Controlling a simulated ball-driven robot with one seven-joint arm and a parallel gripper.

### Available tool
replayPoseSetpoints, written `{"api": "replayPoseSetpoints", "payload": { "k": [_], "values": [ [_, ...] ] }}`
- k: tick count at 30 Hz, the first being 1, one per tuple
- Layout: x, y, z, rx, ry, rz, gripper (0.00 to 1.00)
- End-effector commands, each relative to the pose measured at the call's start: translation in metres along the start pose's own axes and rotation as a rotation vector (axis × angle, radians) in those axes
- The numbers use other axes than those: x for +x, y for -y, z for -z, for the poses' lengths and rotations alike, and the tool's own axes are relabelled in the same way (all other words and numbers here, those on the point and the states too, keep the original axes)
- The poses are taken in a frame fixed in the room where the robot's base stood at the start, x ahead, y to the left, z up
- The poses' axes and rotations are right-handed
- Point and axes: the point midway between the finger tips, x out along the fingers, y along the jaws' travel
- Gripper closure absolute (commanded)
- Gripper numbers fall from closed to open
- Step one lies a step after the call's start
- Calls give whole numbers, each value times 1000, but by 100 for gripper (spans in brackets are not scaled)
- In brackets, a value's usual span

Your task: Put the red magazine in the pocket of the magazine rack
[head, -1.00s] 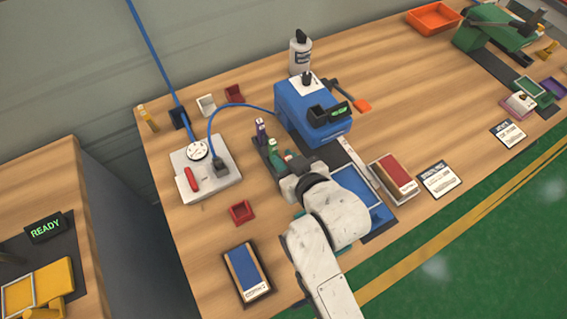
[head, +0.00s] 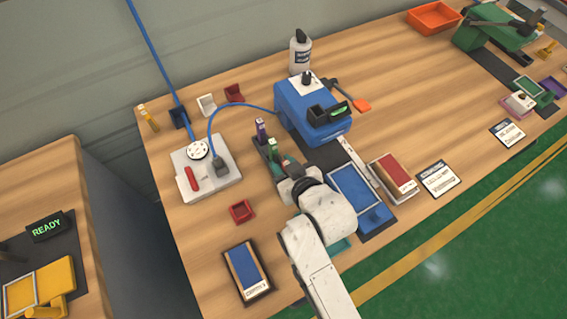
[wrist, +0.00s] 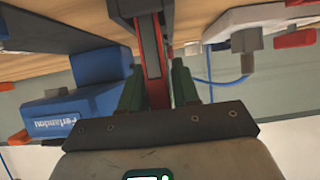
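My gripper (wrist: 157,88) has green fingers. In the wrist view they stand on both sides of the red magazine (wrist: 155,92), a narrow red bar with a dark middle strip, and appear closed on it. The magazine's far end reaches a dark grey block (wrist: 138,7) at the top edge, which may be part of the magazine rack; I cannot tell whether it is in a pocket. In the head view the dark rack (head: 262,152) stands left of the blue machine, with purple-topped and green-topped pieces upright in it. My wrist hides the rack's near end and the red magazine there.
The blue machine (head: 312,105) stands right behind the rack. A grey socket plate (head: 205,178) with a blue cable lies left. A small red bin (head: 242,211) and a blue framed card (head: 246,270) lie in front. A blue tray (head: 352,190) is close on the right.

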Motion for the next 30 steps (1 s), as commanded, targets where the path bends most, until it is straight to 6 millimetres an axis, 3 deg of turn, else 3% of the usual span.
{"api": "replayPoseSetpoints", "payload": {
  "k": [5,16,20,30],
  "values": [
    [0,0,0,0,0,0,52],
    [-6,0,2,1,1,0,51],
    [-23,0,2,1,0,0,51],
    [-90,0,2,2,0,-1,51]
  ]
}}
